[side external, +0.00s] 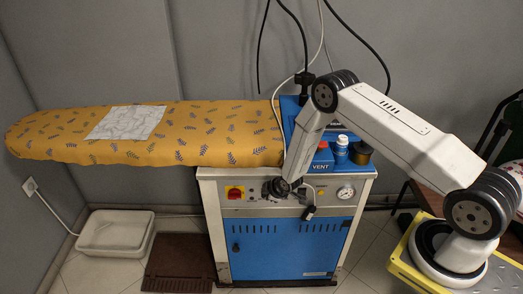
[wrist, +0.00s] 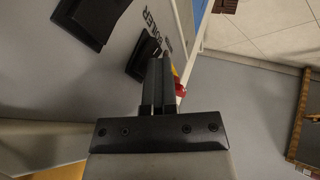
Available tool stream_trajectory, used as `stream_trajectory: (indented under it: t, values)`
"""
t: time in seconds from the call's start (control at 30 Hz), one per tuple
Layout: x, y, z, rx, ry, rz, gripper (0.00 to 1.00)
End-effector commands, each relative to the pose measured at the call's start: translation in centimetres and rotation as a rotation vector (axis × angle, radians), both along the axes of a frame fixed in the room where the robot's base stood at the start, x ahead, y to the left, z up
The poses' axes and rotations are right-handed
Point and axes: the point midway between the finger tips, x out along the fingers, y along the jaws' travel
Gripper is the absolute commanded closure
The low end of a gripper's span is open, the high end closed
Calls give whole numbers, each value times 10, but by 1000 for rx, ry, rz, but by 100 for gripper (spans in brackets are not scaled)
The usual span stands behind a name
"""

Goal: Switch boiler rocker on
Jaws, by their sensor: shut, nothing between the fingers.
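The black boiler rocker (wrist: 140,60) shows in the wrist view on the pale panel, beside the printed word BOILER. My gripper (wrist: 157,64) is shut and empty. Its black fingertips are right beside the rocker and overlap its edge in the picture; I cannot tell whether they touch it. I cannot tell which way the rocker is tilted. The rocker cannot be made out there, with my wrist in front of the panel.
A second black panel part (wrist: 90,20) is at upper left. A red knob on yellow (side external: 235,192) is left on the panel, a gauge (side external: 345,192) right. Floor in front holds a brown mat (side external: 180,262).

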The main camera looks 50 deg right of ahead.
Motion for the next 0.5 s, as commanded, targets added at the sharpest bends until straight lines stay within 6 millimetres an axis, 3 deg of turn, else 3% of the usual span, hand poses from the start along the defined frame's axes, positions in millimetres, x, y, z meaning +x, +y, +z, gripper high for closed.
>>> stream_trajectory:
  t: [0.27, 0.5]
  values:
    - [-6, 7, 2, 1, -2, 0, 100]
    - [-25, 26, 5, 1, 1, 3, 100]
